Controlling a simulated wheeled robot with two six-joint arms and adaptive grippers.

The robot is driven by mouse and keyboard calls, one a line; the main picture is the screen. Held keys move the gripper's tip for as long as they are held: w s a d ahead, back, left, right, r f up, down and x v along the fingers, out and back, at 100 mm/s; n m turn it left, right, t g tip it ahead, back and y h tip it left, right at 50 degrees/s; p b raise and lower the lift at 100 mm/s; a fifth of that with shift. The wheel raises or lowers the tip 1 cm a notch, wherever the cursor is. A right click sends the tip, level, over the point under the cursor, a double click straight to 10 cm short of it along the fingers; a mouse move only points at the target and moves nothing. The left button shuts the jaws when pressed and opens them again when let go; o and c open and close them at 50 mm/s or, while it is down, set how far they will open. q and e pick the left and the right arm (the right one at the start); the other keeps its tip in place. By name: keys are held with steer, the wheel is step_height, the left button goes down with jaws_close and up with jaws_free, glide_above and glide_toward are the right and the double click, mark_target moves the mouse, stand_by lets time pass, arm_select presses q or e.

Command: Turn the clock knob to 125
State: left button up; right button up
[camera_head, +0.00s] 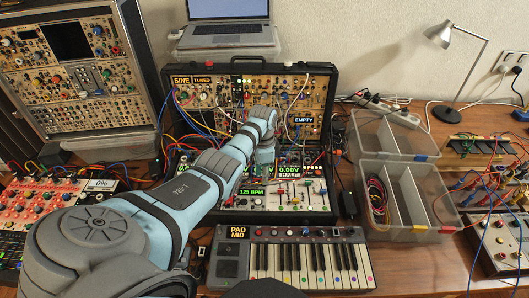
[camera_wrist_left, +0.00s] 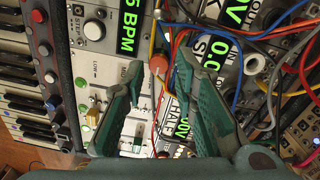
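The clock module's green display (camera_head: 251,192) reads 125 BPM in the head view. In the left wrist view part of the display (camera_wrist_left: 130,25) shows, reading 5 BPM. A pale round knob (camera_wrist_left: 93,30) sits beside that display and looks like the clock knob; its pointer is too small to read. My left gripper (camera_head: 262,172) hangs over the lower synth panel, partly hidden by its own wrist. In the left wrist view its two green fingers (camera_wrist_left: 160,98) are spread apart, with nothing held between them. The pale knob lies outside the fingers. My right gripper is not in view.
Patch cables (camera_wrist_left: 235,75) cross the panel close to the fingers. A keyboard (camera_head: 310,262) lies in front of the synth case. A laptop (camera_head: 227,32) stands behind; clear bins (camera_head: 408,225) stand at right.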

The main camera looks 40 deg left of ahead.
arm_select(q)
step_height(320, 180, up, 10)
steer(key=shift+w, duration=0.15)
stand_by(0.4)
